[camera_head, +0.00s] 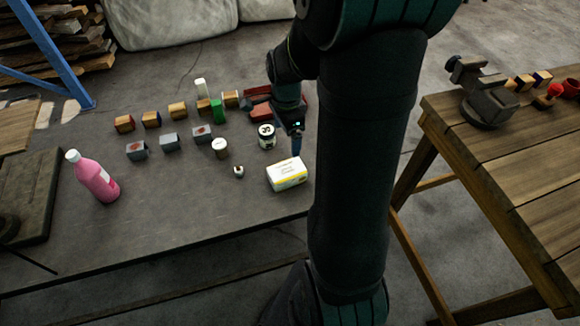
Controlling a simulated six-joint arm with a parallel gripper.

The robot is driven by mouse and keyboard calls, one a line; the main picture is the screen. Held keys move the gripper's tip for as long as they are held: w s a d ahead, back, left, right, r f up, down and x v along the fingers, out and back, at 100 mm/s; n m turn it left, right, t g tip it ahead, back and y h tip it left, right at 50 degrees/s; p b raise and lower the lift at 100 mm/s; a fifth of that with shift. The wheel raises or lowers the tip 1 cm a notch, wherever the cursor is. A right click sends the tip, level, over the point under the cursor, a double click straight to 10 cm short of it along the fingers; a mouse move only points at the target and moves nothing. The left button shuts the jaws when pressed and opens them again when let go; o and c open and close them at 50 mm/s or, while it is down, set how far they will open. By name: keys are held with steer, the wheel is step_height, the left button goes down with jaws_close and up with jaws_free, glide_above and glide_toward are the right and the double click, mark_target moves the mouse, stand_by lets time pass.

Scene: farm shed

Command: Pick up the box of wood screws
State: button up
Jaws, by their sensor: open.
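A white box with a yellow band (287,175) lies on the dark grey table top (230,205) near its front right edge. Its print is too small to read. Several small brown boxes (178,110) stand in a back row, and several grey boxes (169,142) stand in a row before them. I cannot tell from labels which box holds the wood screws. My gripper (296,148) points down just behind and above the white and yellow box. It is open, with nothing seen between its fingers. My arm hides the table's right end.
A dark-lidded jar (267,137) stands close to my gripper's left. A small can (220,148), a green item (217,112) and red items (262,110) are nearby. A pink bottle (92,177) stands at left. The table's front middle is clear. A wooden bench (500,150) stands right.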

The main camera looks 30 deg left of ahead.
mark_target(287, 170)
step_height(287, 170, down, 17)
steer(key=shift+s+f, duration=0.1)
stand_by(0.7)
steer(key=c, duration=1.5)
steer(key=shift+r, duration=0.2)
